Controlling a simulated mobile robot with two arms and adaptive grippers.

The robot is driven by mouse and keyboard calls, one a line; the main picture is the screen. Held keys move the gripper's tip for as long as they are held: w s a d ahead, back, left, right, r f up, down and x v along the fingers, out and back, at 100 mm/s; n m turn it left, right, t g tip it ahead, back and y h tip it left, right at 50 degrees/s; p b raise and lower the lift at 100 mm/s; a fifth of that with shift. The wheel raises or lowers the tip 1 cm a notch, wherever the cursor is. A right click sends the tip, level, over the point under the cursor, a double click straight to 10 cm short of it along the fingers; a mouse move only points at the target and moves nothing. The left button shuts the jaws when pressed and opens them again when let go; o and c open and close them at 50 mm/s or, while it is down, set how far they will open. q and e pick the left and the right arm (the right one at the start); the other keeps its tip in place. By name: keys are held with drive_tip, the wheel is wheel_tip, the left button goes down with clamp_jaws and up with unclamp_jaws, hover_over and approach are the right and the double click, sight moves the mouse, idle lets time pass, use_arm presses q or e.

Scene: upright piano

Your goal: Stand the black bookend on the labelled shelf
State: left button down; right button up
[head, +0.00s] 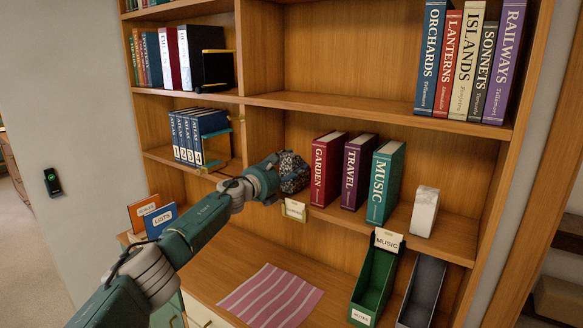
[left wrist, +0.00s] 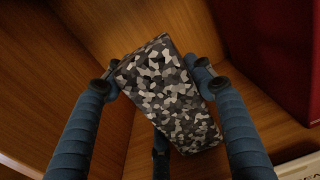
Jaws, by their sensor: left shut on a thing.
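The black bookend (head: 294,171) is a dark block speckled black, grey and white. My left gripper (head: 278,171) is shut on it and holds it at the middle shelf, left of the red GARDEN book. In the left wrist view the bookend (left wrist: 170,95) sits tilted between the two blue fingers of the gripper (left wrist: 157,82). Whether its base touches the shelf is hidden. A small white label (head: 294,210) is on the front edge of this middle shelf (head: 335,212), below the bookend. My right gripper is not in view.
Books GARDEN (head: 327,168), TRAVEL (head: 358,171) and MUSIC (head: 385,182) stand right of the bookend. A white marbled block (head: 425,211) stands farther right. A green box (head: 373,285) and striped cloth (head: 270,296) lie below.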

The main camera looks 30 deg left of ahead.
use_arm(q)
drive_tip(key=shift+f+b, duration=0.1)
drive_tip(key=shift+b, duration=0.2)
drive_tip(key=c, duration=0.6)
unclamp_jaws()
drive_tip(key=shift+s, duration=0.1)
drive_tip(key=shift+f, duration=0.25)
drive_tip(key=shift+s+a, duration=0.15)
drive_tip(key=shift+s, duration=0.2)
drive_tip(key=s, duration=0.7)
drive_tip(key=s+a, duration=0.1)
drive_tip(key=s, duration=0.3)
drive_tip(key=shift+s+r, duration=0.1)
drive_tip(key=shift+r, duration=0.15)
